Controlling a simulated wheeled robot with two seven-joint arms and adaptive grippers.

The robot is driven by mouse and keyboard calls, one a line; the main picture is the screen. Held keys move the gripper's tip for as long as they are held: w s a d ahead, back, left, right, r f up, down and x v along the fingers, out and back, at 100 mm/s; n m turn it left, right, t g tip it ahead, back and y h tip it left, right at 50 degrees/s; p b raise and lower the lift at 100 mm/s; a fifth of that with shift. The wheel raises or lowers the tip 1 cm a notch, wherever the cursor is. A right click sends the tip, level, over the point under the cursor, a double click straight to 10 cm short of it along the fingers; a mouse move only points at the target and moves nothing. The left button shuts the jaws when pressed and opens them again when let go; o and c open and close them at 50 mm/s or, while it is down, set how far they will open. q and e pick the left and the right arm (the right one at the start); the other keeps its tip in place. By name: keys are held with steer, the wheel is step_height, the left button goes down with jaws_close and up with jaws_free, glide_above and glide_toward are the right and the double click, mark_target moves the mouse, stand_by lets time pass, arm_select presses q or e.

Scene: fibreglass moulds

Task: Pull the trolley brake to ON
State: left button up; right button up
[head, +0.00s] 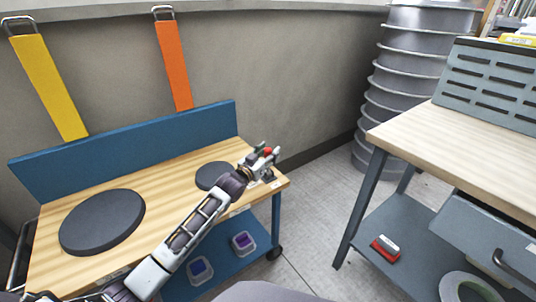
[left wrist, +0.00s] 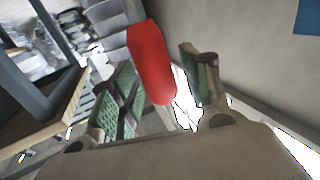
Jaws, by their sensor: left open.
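The trolley (head: 160,190) has a pale wooden top and a blue back panel. The red brake handle (head: 267,151) shows at the right end of its top, partly hidden by my left gripper (head: 265,154). In the left wrist view the red handle (left wrist: 150,62) stands between the two green-padded fingers of my left gripper (left wrist: 162,82). The jaws are open, with a visible gap on the right side; contact on the left cannot be told. The handle's lower end and any ON mark are hidden or too small to read. My right gripper is out of view.
Dark round discs (head: 102,222) lie on the trolley top. Purple-filled containers (head: 243,243) sit on its lower shelf. A workbench (head: 470,150) stands at the right, with a grey ribbed duct (head: 400,75) behind. Bare floor (head: 315,215) separates trolley and bench.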

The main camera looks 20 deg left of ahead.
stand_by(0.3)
arm_select(q)
jaws_close()
stand_by(0.3)
